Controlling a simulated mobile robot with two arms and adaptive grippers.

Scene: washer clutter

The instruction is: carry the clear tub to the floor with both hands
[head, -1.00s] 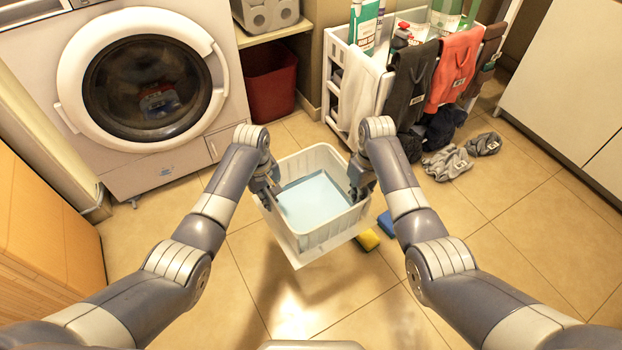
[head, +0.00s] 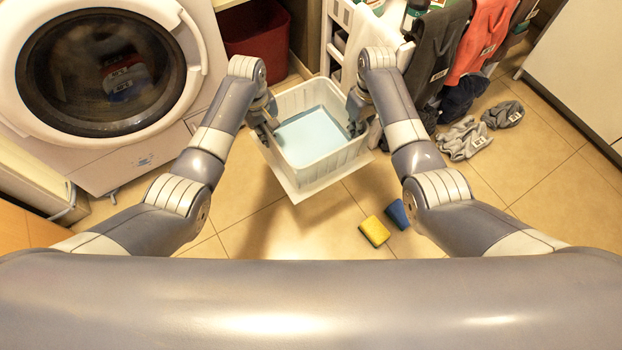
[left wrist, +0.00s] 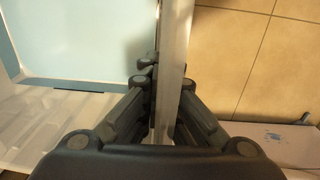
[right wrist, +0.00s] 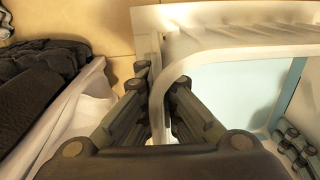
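The clear tub (head: 318,170) is a whitish translucent box with a pale blue bottom or contents, held between my two arms in the head view. My left gripper (head: 268,122) is at its left wall; in the left wrist view the fingers (left wrist: 158,72) are shut on that wall. My right gripper (head: 357,115) is at its right wall; in the right wrist view the fingers (right wrist: 157,85) are shut on the rim (right wrist: 190,62). The tub looks roughly level, and a flat pale panel shows below it. Its height above the floor is hard to tell.
The washer (head: 98,75) stands at left and a red bin (head: 255,40) behind. A white rack with hanging clothes (head: 437,45) is at back right, close to the tub. Grey socks (head: 465,138), a yellow sponge (head: 374,231) and a blue sponge (head: 398,214) lie on the tiled floor (head: 545,190).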

